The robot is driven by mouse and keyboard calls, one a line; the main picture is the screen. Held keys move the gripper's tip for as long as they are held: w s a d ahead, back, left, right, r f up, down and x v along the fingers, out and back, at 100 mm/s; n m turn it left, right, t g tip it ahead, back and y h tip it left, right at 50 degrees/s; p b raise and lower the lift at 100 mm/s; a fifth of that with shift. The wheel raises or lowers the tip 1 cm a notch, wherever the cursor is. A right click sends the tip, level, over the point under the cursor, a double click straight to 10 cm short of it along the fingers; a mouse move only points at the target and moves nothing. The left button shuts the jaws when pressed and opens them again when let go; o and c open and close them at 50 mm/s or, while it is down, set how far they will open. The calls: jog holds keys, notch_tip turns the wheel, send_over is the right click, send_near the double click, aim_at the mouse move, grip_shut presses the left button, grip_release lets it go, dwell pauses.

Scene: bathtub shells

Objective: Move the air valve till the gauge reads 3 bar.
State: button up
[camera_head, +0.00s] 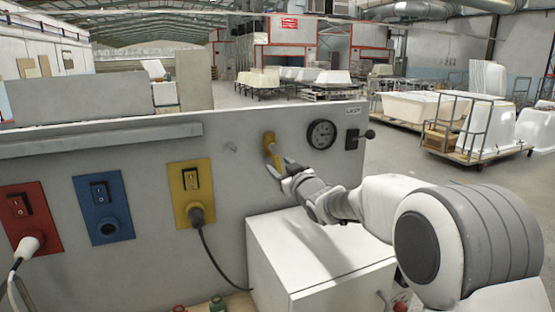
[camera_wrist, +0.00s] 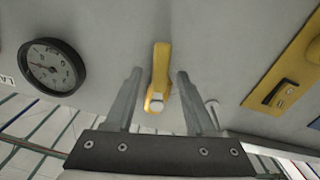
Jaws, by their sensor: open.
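The air valve is a yellow lever (camera_head: 272,152) on the grey panel, left of the round gauge (camera_head: 322,134). In the wrist view the yellow lever (camera_wrist: 160,75) stands between the two fingers of my gripper (camera_wrist: 157,90), with a gap on each side. My gripper (camera_head: 280,168) is open at the lever's lower end in the head view. The gauge (camera_wrist: 53,66) has a white dial and black rim in the wrist view. Its needle position is too small to read with certainty.
A black switch with a knob (camera_head: 358,136) sits right of the gauge. Red (camera_head: 30,217), blue (camera_head: 104,207) and yellow (camera_head: 191,193) socket plates line the panel at left, two with plugged cables. A white box (camera_head: 315,262) stands below my arm.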

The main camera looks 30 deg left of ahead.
jog(key=shift+p+x, duration=0.3)
jog(key=shift+x, duration=1)
grip_shut()
dwell(0.5)
